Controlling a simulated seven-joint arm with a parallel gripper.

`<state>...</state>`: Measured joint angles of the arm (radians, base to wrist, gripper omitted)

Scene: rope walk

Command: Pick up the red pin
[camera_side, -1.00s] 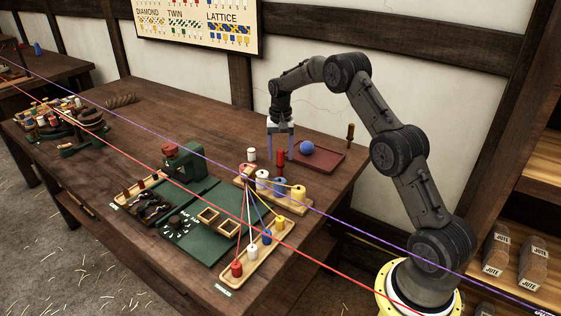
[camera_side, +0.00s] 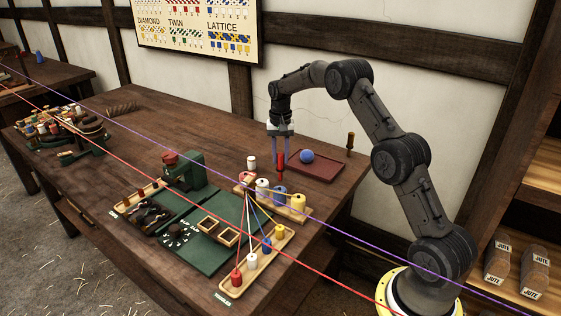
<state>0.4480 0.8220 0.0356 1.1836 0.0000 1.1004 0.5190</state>
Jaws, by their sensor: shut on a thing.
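The red pin (camera_side: 281,166) stands upright just left of the red-brown tray, in the middle right of the table. My gripper (camera_side: 280,157) points down from above with its blue fingers on either side of the pin's upper part. It is shut on the pin. I cannot tell whether the pin's foot still touches the table.
A white spool (camera_side: 251,163) stands left of the gripped pin. The tray (camera_side: 325,168) holds a blue ball (camera_side: 307,156). A rack of large spools (camera_side: 299,201) stands in front, with coloured threads running forward. Red and purple lines cross the view.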

